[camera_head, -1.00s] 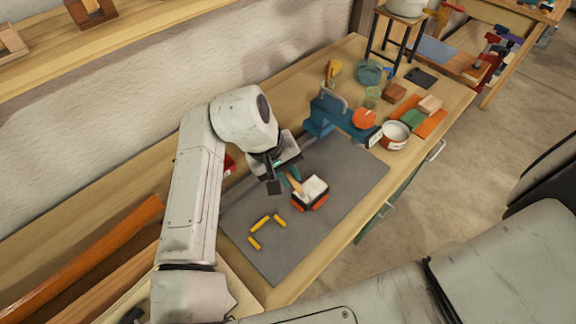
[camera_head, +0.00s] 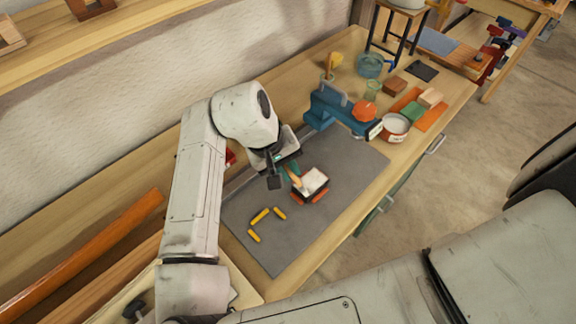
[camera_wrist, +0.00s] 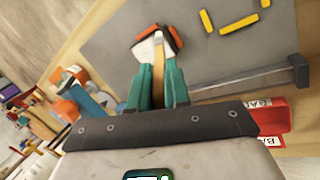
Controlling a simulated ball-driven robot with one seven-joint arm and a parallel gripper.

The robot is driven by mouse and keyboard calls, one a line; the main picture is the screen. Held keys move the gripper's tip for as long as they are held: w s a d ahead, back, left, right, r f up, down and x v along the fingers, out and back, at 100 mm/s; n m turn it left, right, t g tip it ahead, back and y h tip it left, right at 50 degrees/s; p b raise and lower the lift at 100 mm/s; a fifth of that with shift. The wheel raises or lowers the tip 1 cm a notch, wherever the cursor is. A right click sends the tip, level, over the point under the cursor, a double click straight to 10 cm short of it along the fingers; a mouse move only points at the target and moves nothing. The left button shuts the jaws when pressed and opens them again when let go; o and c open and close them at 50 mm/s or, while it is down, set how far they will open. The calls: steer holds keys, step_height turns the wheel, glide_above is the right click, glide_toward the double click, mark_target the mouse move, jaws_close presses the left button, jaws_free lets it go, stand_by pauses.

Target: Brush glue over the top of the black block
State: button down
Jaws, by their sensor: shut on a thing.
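The black block (camera_head: 316,193) lies on the grey mat, with orange pieces along its sides. Its top looks mostly white, and it also shows in the wrist view (camera_wrist: 155,40). My gripper (camera_head: 287,172) is at its left side in the head view. In the wrist view the teal fingers of my gripper (camera_wrist: 158,88) are shut on a brush with a wooden handle (camera_wrist: 158,70). The brush reaches to the white top; its bristles are hard to make out. A pot with white contents (camera_head: 395,127) stands at the right edge of the bench.
Several yellow sticks (camera_head: 260,216) lie on the grey mat (camera_head: 270,255) left of the block. A blue vise-like tool (camera_head: 330,108) stands behind the mat. Green and orange pieces (camera_head: 413,112) lie beyond the pot. A red bin (camera_wrist: 272,118) is beside the mat.

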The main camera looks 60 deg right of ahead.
steer(key=shift+f, duration=0.65)
steer(key=shift+s+d, duration=1.05)
steer(key=shift+d, duration=2.65)
steer(key=shift+w+a, duration=0.35)
steer(key=shift+a, duration=0.9)
steer(key=shift+w+a, duration=0.35)
steer(key=shift+a, duration=0.85)
steer(key=shift+w+a, duration=0.35)
steer(key=shift+a, duration=0.9)
steer(key=s+d, duration=0.2)
steer(key=d, duration=0.5)
steer(key=shift+d, duration=0.25)
step_height(320, 180, up, 6)
steer(key=shift+r, duration=0.1)
